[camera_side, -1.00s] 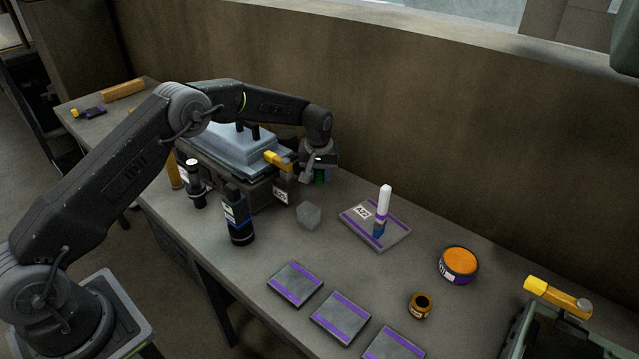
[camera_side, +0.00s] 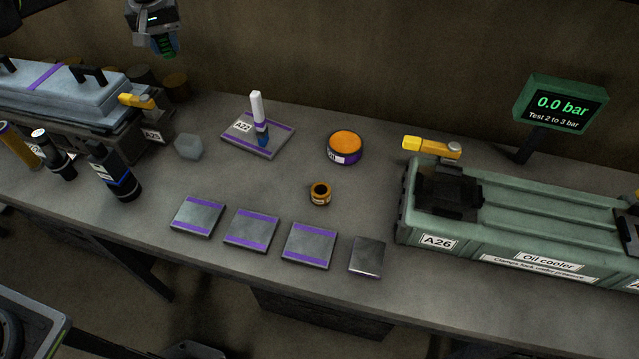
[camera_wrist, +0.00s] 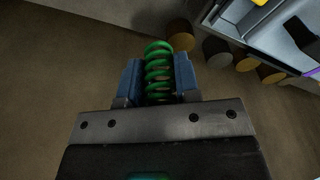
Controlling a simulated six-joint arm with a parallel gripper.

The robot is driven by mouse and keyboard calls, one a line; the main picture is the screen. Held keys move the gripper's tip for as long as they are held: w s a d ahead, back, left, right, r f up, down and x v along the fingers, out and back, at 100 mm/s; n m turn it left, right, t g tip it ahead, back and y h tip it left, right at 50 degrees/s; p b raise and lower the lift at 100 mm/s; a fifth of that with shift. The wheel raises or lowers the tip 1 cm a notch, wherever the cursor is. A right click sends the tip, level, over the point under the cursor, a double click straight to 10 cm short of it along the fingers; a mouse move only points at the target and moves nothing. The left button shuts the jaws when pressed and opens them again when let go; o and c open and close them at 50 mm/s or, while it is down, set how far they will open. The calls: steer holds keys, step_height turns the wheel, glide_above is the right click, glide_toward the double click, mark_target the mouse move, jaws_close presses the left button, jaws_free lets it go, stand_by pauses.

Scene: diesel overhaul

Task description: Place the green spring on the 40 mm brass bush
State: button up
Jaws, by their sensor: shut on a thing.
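My gripper (camera_side: 163,46) is high at the back left in the side view, above the bench and partly cut off by the top edge. Its blue fingers (camera_wrist: 158,80) are shut on the green spring (camera_wrist: 158,68), which stands out past the fingertips in the wrist view. The spring also shows as a green spot in the side view (camera_side: 168,46). Several brass-coloured round pieces (camera_side: 176,86) stand behind the grey-blue box, and they show in the wrist view (camera_wrist: 215,46). A small hollow brass piece with a label (camera_side: 320,194) stands mid-bench. I cannot read any size.
The grey-blue box with a yellow handle (camera_side: 62,92) is at left. A plate A22 (camera_side: 277,142) holds a white-and-blue marker-like stick (camera_side: 258,115).

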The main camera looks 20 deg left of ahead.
steer(key=s+d+m, duration=0.2)
steer(key=d, duration=0.6)
steer(key=s+d+m, duration=0.1)
steer(key=s+d, duration=0.2)
steer(key=d, duration=0.4)
steer(key=m+h, duration=0.1)
steer(key=m, duration=0.3)
glide_above(322, 186)
steer(key=f, duration=1.2)
steer(key=shift+s+f, duration=0.2)
steer(key=shift+s, duration=0.15)
steer(key=shift+f, duration=1.95)
steer(key=shift+f, duration=0.1)
steer(key=o, duration=0.9)
